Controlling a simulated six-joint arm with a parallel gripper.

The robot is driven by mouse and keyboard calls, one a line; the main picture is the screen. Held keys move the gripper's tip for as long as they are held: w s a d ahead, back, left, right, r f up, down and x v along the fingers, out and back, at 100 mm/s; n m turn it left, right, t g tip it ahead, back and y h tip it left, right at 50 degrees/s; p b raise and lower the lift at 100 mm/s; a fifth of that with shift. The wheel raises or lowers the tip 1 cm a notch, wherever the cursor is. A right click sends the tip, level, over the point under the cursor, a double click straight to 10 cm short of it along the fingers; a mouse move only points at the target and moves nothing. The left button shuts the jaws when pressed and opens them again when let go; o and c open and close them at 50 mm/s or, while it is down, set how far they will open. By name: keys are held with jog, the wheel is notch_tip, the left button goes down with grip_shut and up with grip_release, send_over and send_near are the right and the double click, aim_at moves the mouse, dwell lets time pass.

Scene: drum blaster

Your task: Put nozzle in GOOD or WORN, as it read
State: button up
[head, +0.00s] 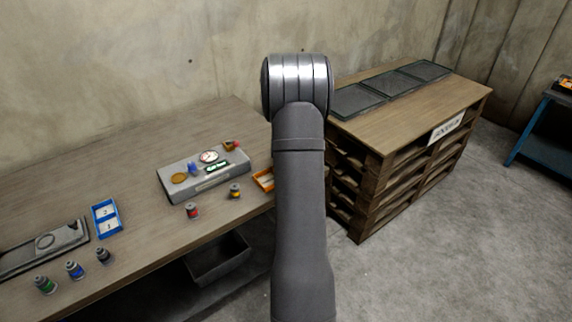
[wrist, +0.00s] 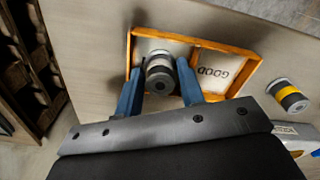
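In the wrist view, a grey nozzle with a pale band (wrist: 159,73) stands between the two blue fingers of my gripper (wrist: 160,76). The fingers close against its sides. The nozzle is over or in the left compartment of an orange tray (wrist: 252,77); whether it touches the floor there is unclear. The right compartment has a white label reading GOOD (wrist: 213,72), upside down, and looks empty. Any label in the left compartment is hidden. In the head view my arm hides my gripper and most of the orange tray (head: 264,179).
A yellow-banded nozzle (wrist: 289,97) stands right of the tray, also seen in the head view (head: 235,191). A red-banded nozzle (head: 193,210) and a grey gauge box (head: 205,182) are nearby. Several nozzles stand front left by a blue numbered tray (head: 107,218). A pallet bench (head: 440,105) is right.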

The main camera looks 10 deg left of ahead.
notch_tip(320, 180, up, 12)
dwell(0.4)
jog(key=shift+f, duration=0.15)
jog(key=shift+f, duration=4.1)
